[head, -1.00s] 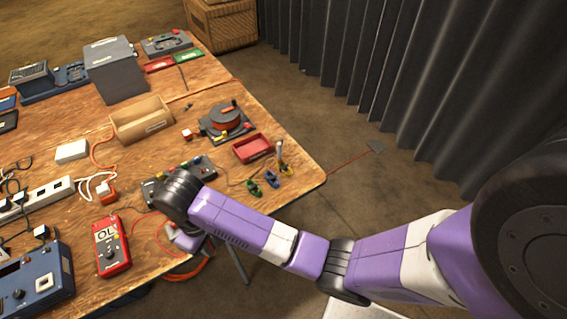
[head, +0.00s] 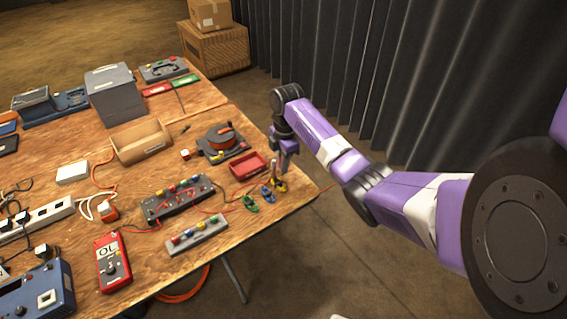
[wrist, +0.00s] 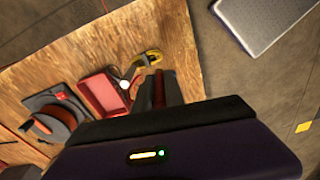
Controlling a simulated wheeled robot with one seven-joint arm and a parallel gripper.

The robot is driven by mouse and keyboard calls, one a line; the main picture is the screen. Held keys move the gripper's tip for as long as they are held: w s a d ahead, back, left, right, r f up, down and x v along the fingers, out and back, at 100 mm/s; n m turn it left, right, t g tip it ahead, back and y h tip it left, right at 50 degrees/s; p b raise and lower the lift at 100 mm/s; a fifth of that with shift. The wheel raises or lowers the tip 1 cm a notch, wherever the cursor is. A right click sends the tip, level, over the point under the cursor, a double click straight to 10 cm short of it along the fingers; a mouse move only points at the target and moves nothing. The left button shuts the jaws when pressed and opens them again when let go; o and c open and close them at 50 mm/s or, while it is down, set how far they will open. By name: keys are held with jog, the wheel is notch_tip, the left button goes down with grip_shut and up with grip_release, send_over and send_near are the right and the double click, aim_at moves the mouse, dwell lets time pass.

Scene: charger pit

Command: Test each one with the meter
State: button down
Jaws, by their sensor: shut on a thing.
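The red meter (head: 113,262) lies at the table's front left with "OL" on its display. A red lead runs from it towards a dark terminal board (head: 165,208) with coloured knobs. A light strip (head: 197,236) with coloured knobs lies in front of that board. Green (head: 250,203), blue (head: 268,193) and yellow (head: 281,186) small pieces sit near the right corner. My gripper (head: 286,168) points down just above the yellow piece, beside an upright stick.
A red tray (head: 248,166) and a cable reel (head: 220,142) are close left of my gripper. A cardboard tray (head: 140,142), grey box (head: 113,92) and power strip (head: 40,218) stand farther left. The table edge and open floor are at right.

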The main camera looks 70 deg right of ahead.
jog(key=shift+s+d+f, duration=0.15)
jog(key=shift+d, duration=0.1)
notch_tip(320, 180, down, 5)
jog(key=b, duration=0.4)
jog(key=shift+r+b, duration=0.2)
jog(key=shift+b, duration=0.2)
jog(key=shift+f, duration=0.5)
jog(key=shift+p, duration=0.65)
dwell(0.6)
jog(key=shift+f, duration=0.9)
dwell(2.1)
jog(key=c, duration=1)
grip_release()
jog(key=shift+r, duration=0.15)
